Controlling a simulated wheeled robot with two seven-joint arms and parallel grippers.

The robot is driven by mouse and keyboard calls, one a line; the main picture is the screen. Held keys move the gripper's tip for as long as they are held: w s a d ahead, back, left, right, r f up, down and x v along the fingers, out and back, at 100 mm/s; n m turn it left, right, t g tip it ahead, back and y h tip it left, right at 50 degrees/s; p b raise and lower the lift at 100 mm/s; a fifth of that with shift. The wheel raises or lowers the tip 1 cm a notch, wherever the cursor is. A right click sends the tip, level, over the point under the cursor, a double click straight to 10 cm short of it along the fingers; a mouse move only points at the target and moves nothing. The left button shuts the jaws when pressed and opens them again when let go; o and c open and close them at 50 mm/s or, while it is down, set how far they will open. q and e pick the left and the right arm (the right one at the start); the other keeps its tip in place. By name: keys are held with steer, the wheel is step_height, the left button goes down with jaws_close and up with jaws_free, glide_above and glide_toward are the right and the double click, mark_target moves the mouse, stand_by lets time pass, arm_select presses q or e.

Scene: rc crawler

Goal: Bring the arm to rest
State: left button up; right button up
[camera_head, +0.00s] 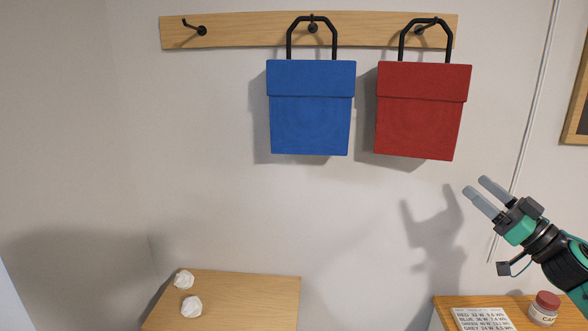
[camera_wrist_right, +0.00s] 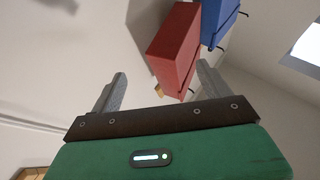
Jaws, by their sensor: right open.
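My right gripper (camera_head: 482,192) is raised at the right of the head view, in front of the wall and below the red bag. Its two grey fingers are apart with nothing between them. In the right wrist view the fingers (camera_wrist_right: 160,92) also stand apart, and the red bag (camera_wrist_right: 174,50) shows beyond them, with no contact visible. My left gripper is not in view.
A blue bag (camera_head: 310,108) and a red bag (camera_head: 420,110) hang from a wooden hook rail (camera_head: 240,32); its left hook is empty. Crumpled white pieces (camera_head: 191,306) lie on a wooden table (camera_head: 250,300). A printed card (camera_head: 482,320) and a red-lidded jar (camera_head: 544,308) are at the lower right.

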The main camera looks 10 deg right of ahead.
steer(key=s+a+f+m+g+h, duration=0.1)
steer(key=s+a+f+m+h, duration=0.3)
steer(key=f, duration=0.6)
steer(key=w+f+m+g+h, duration=0.15)
steer(key=f+h, duration=0.35)
steer(key=f, duration=0.5)
steer(key=s+a+f+m+g+h, duration=0.25)
steer(key=f+h, duration=0.25)
steer(key=f, duration=0.5)
steer(key=s+a+f+n+g, duration=0.1)
steer(key=s+a+f+g, duration=0.45)
steer(key=s+f, duration=0.5)
steer(key=s+a+f+n+g+y, duration=0.1)
steer(key=s+a+f+n+g, duration=0.15)
steer(key=s+a, duration=0.4)
steer(key=s+a+f+n+g+y, duration=0.1)
steer(key=s+a+f+g, duration=0.2)
steer(key=s+a, duration=0.35)
step_height(320, 180, down, 31)
steer(key=s+d+g, duration=0.1)
steer(key=s+g, duration=0.1)
steer(key=s+d+f, duration=0.2)
steer(key=s+f, duration=0.7)
steer(key=f, duration=0.1)
steer(key=s+d+f, duration=0.2)
steer(key=s+f, duration=0.7)
steer(key=f, duration=0.1)
steer(key=shift+s+g, duration=0.4)
